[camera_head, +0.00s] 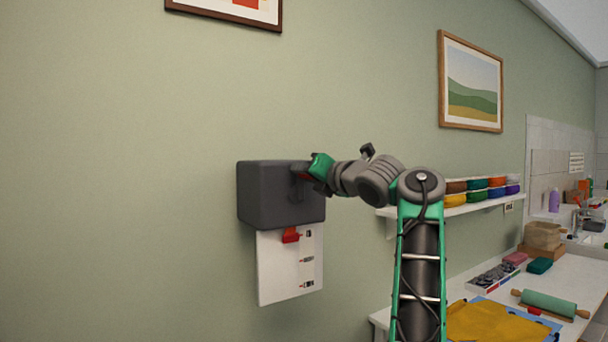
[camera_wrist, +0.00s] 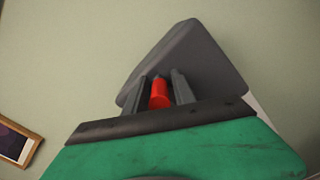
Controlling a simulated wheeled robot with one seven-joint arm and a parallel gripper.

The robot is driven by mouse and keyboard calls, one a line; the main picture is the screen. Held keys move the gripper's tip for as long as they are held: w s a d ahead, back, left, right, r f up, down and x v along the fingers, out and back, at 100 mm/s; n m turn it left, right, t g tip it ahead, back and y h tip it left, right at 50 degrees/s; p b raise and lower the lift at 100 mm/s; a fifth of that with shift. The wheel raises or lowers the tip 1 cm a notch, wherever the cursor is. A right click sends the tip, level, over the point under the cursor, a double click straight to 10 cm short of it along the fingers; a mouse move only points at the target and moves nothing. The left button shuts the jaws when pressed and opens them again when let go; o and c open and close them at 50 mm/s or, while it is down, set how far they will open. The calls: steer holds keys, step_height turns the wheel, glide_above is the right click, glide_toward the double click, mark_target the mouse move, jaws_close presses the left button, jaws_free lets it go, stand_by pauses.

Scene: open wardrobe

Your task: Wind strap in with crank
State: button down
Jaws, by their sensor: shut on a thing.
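A dark grey box (camera_head: 268,195) is fixed to the green wall, with a white panel (camera_head: 275,270) below it. The panel carries a red marker (camera_head: 290,235) near its top and small pictured marks down its right side. My gripper (camera_head: 303,174) is at the right side of the box. In the wrist view my gripper (camera_wrist: 165,90) is shut on a red crank knob (camera_wrist: 159,93), with one finger on each side of it. The grey box (camera_wrist: 195,60) shows right behind the fingers. The crank's arm is mostly hidden, and I cannot make out the strap.
A wall shelf (camera_head: 480,203) with coloured bowls is to the right, behind my arm. Below it a white counter (camera_head: 565,270) holds a rolling pin (camera_head: 549,304), a yellow cloth (camera_head: 490,322) and a tray. The wall left of the box is bare.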

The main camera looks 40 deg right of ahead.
steer(key=c, duration=1.4)
jaws_free()
steer(key=shift+w+f, duration=0.1)
steer(key=shift+f, duration=0.35)
steer(key=shift+c, duration=0.2)
steer(key=shift+o, duration=1.2)
steer(key=shift+w+a+r, duration=0.1)
steer(key=shift+a, duration=0.1)
steer(key=shift+r, duration=0.1)
steer(key=s+b, duration=0.2)
steer(key=s, duration=0.6)
steer(key=shift+a+b, duration=0.15)
steer(key=shift+b, duration=0.2)
